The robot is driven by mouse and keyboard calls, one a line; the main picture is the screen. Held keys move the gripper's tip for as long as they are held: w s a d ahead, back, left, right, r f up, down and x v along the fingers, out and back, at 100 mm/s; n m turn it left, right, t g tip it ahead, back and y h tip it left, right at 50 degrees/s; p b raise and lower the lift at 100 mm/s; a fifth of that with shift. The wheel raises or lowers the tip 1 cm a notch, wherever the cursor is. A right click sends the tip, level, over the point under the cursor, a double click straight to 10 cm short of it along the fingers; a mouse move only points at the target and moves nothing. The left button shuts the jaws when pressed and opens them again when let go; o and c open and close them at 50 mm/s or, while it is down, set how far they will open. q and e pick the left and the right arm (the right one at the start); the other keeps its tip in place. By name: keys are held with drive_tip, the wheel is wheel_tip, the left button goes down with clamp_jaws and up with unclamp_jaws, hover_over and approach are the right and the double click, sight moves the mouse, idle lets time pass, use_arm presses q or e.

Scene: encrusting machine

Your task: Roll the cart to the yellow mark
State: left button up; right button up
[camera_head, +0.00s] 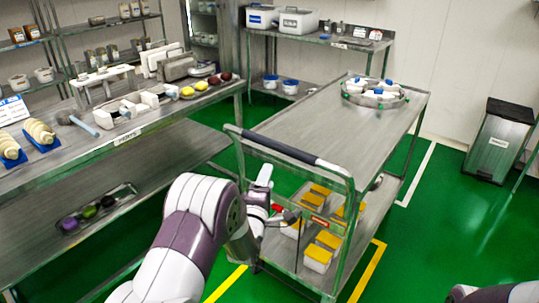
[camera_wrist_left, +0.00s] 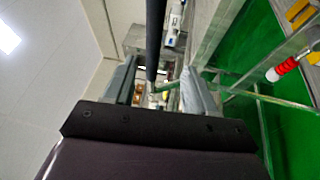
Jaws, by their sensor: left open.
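The steel cart (camera_head: 320,130) stands in the middle of the head view, its dark handle bar (camera_head: 283,148) towards me. A yellow mark (camera_head: 367,272) shows on the green floor as lines beside the cart's near end, with another piece at the lower left. The cart hides the floor between them. My left gripper (camera_head: 270,193) is open at the near end of the cart, close to the handle. In the left wrist view the dark bar (camera_wrist_left: 154,40) runs between its open fingers; contact cannot be told. My right gripper is out of view.
A round tray (camera_head: 374,94) with white-and-blue items rides on the cart's top, yellow-lidded boxes (camera_head: 318,258) below. A long steel bench (camera_head: 150,112) stands close on the left. A bin (camera_head: 499,140) is at right. White floor lines (camera_head: 418,175) lie right of the cart.

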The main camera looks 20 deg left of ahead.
sight(277, 150)
use_arm(q)
drive_tip(key=shift+n, duration=0.5)
drive_tip(key=w+r, duration=0.1)
drive_tip(key=w, duration=0.3)
drive_tip(key=w+r, duration=0.1)
drive_tip(key=w, duration=0.3)
drive_tip(key=w+r, duration=0.1)
drive_tip(key=w, duration=0.3)
drive_tip(key=shift+w+a+p, duration=0.2)
drive_tip(key=shift+p, duration=0.15)
drive_tip(key=shift+c, duration=0.4)
clamp_jaws()
